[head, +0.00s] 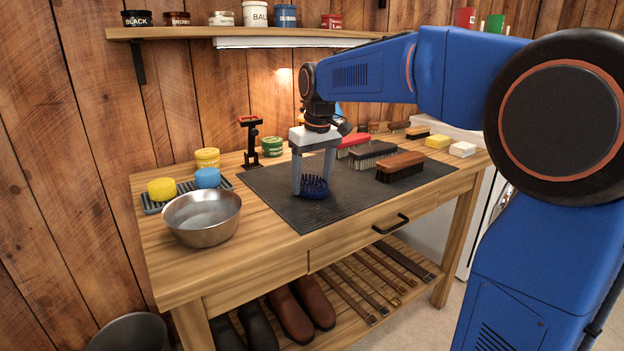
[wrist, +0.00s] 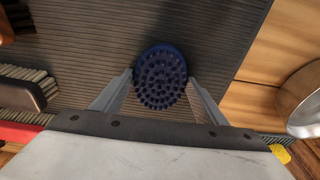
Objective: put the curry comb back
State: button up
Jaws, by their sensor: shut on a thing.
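The curry comb (head: 314,187) is a dark blue round thing with many short nubs. My gripper (head: 313,190) points down over the dark ribbed mat (head: 280,205) and is shut on the comb's sides. In the wrist view the comb (wrist: 160,77) sits between the two grey fingertips (wrist: 160,78), nubs facing the camera. The comb is at or very near the mat's surface; I cannot tell whether it touches. Several brushes stand on the mat to the right, among them a brown-backed one (head: 400,164) and a dark-backed one (head: 372,153).
A steel bowl (head: 202,218), a yellow sponge (head: 161,188) and a blue sponge (head: 207,178) are at the bench's left. The mat's front left is clear.

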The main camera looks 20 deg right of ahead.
aim_at(316, 185)
jog(key=shift+f, duration=0.1)
jog(key=o, duration=1.8)
notch_tip(316, 185, up, 12)
jog(key=s, duration=0.2)
jog(key=s+d+f+m+t, duration=0.1)
jog(key=s+d+f, duration=0.1)
jog(key=s+f, duration=0.6)
jog(key=s+d+f+m+t, duration=0.1)
jog(key=s+d+f, duration=0.1)
jog(key=s+f, duration=0.6)
jog(key=s+d+f+m+t, duration=0.1)
jog(key=s+d+f, duration=0.1)
jog(key=s+f, duration=0.7)
jog(key=shift+s+d+m+h, duration=0.15)
jog(key=shift+s+d, duration=0.05)
jog(key=shift+s, duration=1.3)
jog(key=shift+s+d+m+h, duration=0.15)
jog(key=shift+s+d, duration=0.05)
jog(key=shift+s, duration=1.25)
